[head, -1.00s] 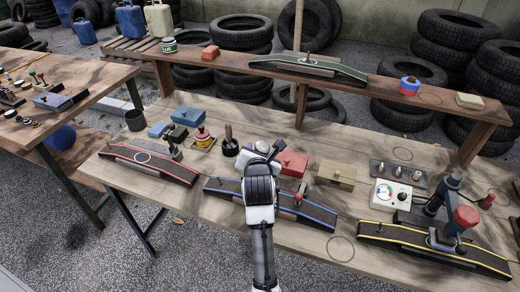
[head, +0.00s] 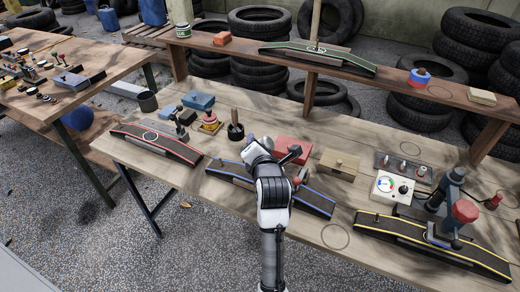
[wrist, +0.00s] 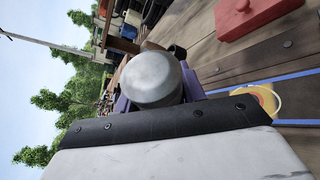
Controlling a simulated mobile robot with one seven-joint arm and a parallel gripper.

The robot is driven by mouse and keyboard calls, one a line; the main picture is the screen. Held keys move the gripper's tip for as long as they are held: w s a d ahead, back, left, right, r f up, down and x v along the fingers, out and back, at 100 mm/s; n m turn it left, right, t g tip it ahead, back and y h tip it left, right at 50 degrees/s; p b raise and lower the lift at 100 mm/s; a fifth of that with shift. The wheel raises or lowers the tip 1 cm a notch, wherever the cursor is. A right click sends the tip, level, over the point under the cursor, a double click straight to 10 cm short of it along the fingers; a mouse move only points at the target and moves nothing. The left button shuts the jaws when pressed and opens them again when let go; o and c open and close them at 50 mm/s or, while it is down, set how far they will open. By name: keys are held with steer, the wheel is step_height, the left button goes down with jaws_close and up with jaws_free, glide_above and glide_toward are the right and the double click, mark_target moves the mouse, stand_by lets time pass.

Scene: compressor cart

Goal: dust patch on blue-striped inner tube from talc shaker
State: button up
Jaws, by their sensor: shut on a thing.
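The blue-striped inner tube (head: 315,203) lies on the workbench, its middle hidden behind my arm in the head view. In the wrist view, its blue stripe (wrist: 215,93) runs along a dark strip, with a round orange-and-yellow patch (wrist: 266,99) partly cut off by my gripper's dark edge. My gripper (head: 268,147) is above the tube's back edge, shut on a grey, rounded cylinder, seemingly the talc shaker (wrist: 153,80). Purple parts show on both sides of it; I cannot tell whether these belong to the shaker or the fingers. Contact with the patch is not visible.
A red block (head: 293,147) and wooden box (head: 338,164) stand behind the tube. Red-striped (head: 160,143) and yellow-striped (head: 430,245) tubes lie left and right. A raised shelf (head: 390,92) runs behind.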

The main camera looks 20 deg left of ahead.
steer(key=m, duration=0.1)
steer(key=m+y+b, duration=0.1)
steer(key=m, duration=0.1)
steer(key=f+m+t+y+b, duration=0.1)
steer(key=shift+s+a, duration=0.15)
steer(key=shift+a, duration=0.25)
steer(key=m, duration=0.2)
steer(key=m+t+y, duration=0.1)
steer(key=m, duration=0.2)
steer(key=shift+s+a+b, duration=0.1)
steer(key=shift+a+b, duration=0.2)
steer(key=shift+a, duration=0.1)
steer(key=shift+f+m+t, duration=0.25)
steer(key=shift+m+t, duration=0.15)
steer(key=shift+m, duration=0.2)
step_height(320, 180, down, 2)
steer(key=b, duration=0.3)
steer(key=shift+f, duration=0.2)
